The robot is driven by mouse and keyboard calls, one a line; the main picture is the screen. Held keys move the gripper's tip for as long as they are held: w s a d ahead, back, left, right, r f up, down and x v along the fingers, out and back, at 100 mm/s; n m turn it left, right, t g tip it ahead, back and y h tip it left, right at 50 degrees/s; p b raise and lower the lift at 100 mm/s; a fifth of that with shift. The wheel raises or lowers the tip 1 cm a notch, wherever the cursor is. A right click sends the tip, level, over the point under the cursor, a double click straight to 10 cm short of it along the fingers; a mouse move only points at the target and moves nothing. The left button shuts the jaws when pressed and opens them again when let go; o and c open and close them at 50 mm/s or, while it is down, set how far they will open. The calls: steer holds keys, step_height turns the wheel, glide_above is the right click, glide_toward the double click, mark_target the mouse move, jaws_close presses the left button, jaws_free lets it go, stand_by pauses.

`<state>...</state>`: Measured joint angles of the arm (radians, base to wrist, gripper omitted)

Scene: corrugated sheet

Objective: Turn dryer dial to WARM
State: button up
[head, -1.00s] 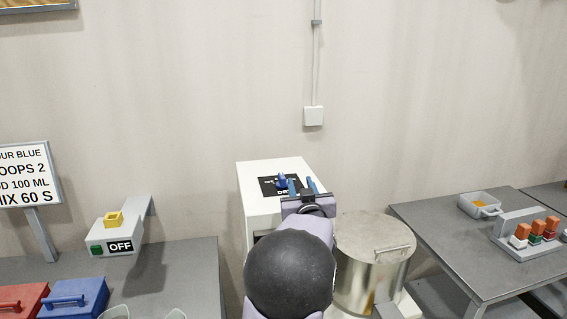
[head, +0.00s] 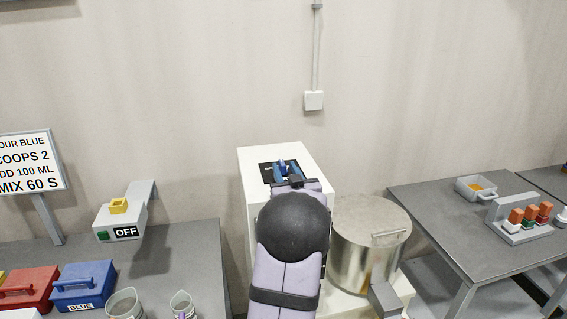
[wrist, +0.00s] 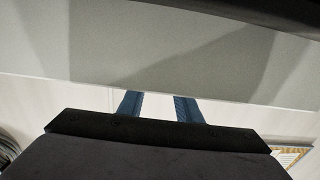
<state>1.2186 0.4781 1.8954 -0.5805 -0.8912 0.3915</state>
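The dryer (head: 318,160) is a white box against the wall, with a black label panel (head: 266,178) on its top. A blue dial (head: 283,165) stands on that panel; its setting text is too small to read and partly covered. My gripper (head: 285,173) reaches over the dryer top from the front, its two blue fingers at the dial, seemingly one on each side. Contact cannot be made out. In the wrist view my gripper (wrist: 158,100) shows its fingers apart with a clear gap; the dial is not seen there.
A lidded steel pot (head: 370,240) stands close right of the dryer. A grey table (head: 440,225) with a small tray (head: 476,182) and a rack is farther right. The left bench (head: 185,265) holds a switch box (head: 120,230), blue (head: 85,290) and red boxes, and cups.

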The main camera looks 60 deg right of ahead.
steer(key=shift+p+x, duration=0.35)
steer(key=shift+x, duration=0.7)
jaws_close()
